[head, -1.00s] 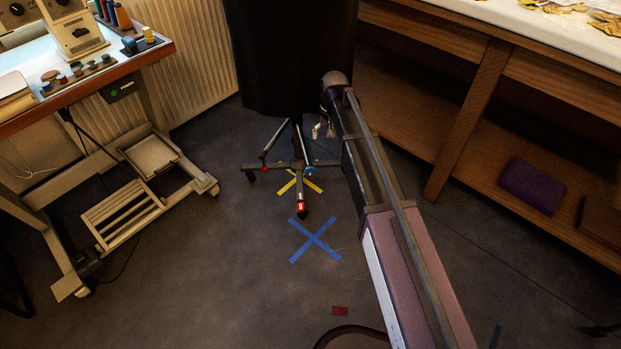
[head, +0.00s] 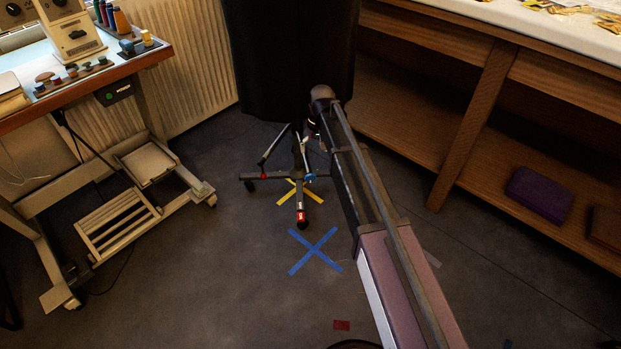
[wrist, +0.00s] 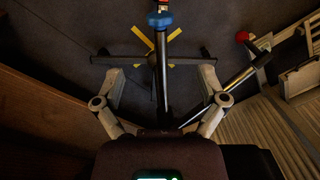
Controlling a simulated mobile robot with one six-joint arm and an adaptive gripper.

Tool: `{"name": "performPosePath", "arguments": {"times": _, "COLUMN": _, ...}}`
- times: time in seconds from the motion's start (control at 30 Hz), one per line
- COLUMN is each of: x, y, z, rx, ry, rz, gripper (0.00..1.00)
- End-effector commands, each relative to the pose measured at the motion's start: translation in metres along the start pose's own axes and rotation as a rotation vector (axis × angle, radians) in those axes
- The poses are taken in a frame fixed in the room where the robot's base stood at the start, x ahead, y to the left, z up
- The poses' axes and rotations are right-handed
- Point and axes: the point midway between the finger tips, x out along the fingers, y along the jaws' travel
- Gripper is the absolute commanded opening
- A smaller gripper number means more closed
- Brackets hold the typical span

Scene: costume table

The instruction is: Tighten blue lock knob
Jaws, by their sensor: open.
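The blue lock knob (head: 309,176) is low on the dark stand under the black form (head: 290,60), on the right of its post. In the wrist view the blue knob (wrist: 160,20) is near the top edge, in line with the dark stand post (wrist: 160,75). My gripper (wrist: 160,74) is open and empty. Its two pale fingers are spread on either side of the post in that view, and the knob lies beyond the fingertips. I cannot tell the depth between fingers and post. In the head view my arm hides most of my gripper.
A red knob (head: 264,176) is on another stand leg. A leg end with a red label (head: 301,216) points toward me. Yellow tape and a blue tape cross (head: 315,250) mark the floor. A wooden shelf unit (head: 470,130) is at right, a sewing table (head: 80,85) at left.

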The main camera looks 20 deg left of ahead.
Motion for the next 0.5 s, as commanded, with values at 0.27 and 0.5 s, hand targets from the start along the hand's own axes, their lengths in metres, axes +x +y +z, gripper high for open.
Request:
{"name": "performPosePath", "arguments": {"times": 0.27, "x": 0.017, "y": 0.000, "z": 0.000, "rx": 0.000, "ry": 0.000, "rz": 0.000, "gripper": 0.91}}
{"name": "performPosePath", "arguments": {"times": 0.5, "x": 0.036, "y": 0.000, "z": 0.000, "rx": 0.000, "ry": 0.000, "rz": 0.000, "gripper": 0.91}}
